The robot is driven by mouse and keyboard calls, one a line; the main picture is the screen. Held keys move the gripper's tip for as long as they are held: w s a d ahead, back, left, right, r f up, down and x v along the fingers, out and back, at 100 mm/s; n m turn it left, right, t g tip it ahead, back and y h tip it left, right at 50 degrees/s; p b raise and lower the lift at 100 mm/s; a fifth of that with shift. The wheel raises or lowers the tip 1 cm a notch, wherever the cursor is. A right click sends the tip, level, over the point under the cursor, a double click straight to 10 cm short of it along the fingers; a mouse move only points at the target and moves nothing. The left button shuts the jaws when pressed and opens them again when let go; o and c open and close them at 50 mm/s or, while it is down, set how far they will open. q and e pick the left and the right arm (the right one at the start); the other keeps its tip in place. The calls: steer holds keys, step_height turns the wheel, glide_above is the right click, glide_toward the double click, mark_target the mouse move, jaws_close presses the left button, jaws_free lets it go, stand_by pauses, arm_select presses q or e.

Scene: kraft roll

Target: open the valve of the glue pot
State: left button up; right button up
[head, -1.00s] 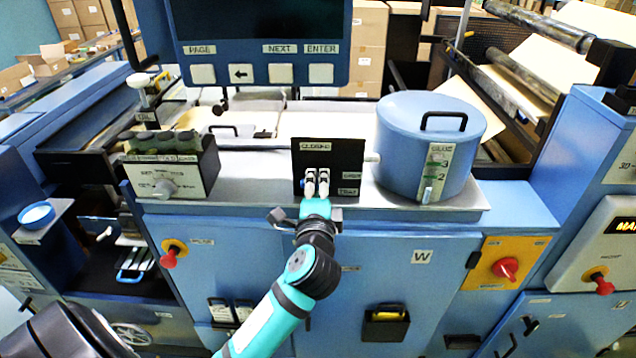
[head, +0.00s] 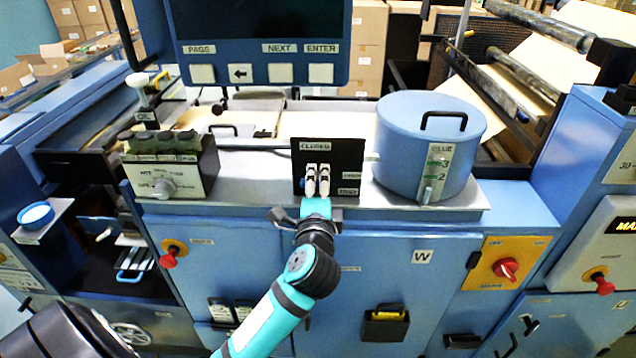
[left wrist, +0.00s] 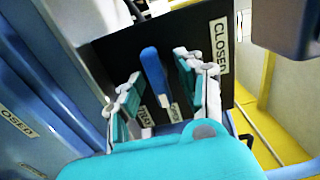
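The glue pot (head: 405,160) is a blue lidded drum with a black handle and a front level gauge, at the right on the machine's ledge. To its left stands the black valve panel (head: 345,160), with a label reading CLOSED at its top and smaller labels lower down. In the left wrist view a blue valve lever (left wrist: 153,72) stands between the fingers of my left gripper (left wrist: 158,90). The fingers are apart, with gaps visible on both sides of the lever. In the head view my left gripper (head: 317,180) is in front of the panel and hides most of the lever.
A control box (head: 168,170) with a knob stands left of the panel. A blue console (head: 262,45) with buttons hangs above. A red knob on a yellow plate (head: 505,269) and a red button (head: 168,258) are on the front below.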

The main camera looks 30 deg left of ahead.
arm_select(q)
steer(key=shift+s, duration=0.1)
steer(key=v, duration=1.2)
